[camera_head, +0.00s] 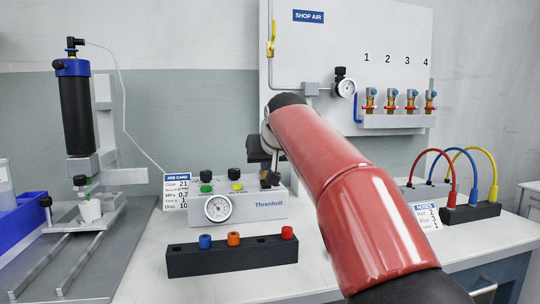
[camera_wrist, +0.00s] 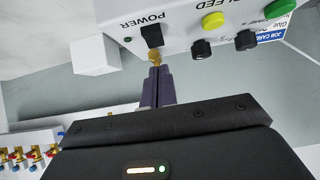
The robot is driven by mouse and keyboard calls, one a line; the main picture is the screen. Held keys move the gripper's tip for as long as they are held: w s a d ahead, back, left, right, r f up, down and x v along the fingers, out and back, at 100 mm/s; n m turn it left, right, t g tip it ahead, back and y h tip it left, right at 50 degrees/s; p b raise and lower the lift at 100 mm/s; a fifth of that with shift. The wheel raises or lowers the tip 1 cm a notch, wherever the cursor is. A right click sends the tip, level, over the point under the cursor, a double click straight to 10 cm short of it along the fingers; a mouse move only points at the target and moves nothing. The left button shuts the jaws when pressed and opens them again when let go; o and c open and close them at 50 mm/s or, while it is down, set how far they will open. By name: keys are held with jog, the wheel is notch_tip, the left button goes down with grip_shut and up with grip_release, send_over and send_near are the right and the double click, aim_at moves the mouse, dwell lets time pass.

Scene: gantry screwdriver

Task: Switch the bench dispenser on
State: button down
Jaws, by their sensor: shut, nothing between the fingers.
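The bench dispenser (camera_head: 248,208) is a white box marked Threnholt, with a round gauge (camera_head: 218,208) on its front, standing on the bench. In the wrist view its panel (camera_wrist: 180,14) shows upside down, with a black rocker switch (camera_wrist: 152,36) labelled POWER. A small dark indicator (camera_wrist: 127,39) beside the switch looks unlit.
A black block (camera_head: 230,260) with coloured caps lies in front of the dispenser. A job card (camera_head: 176,192) stands at its left. A stand with a black syringe barrel (camera_head: 76,115) is further left. Hoses (camera_head: 470,170) and a card are at the right.

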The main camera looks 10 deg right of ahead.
jog(key=shift+w+f+b, duration=0.1)
jog(key=shift+f+b, duration=0.2)
jog(key=shift+f, duration=0.9)
jog(key=shift+r, duration=0.1)
jog(key=p, duration=0.3)
jog(key=shift+w+r+g, duration=0.15)
jog(key=shift+g, duration=0.25)
jog(key=shift+f+b, duration=0.3)
jog(key=shift+f, duration=0.2)
jog(key=shift+w+r+p, duration=0.3)
jog(key=shift+w+p, duration=0.5)
jog(key=shift+p, duration=0.1)
jog(key=shift+s+r, duration=0.1)
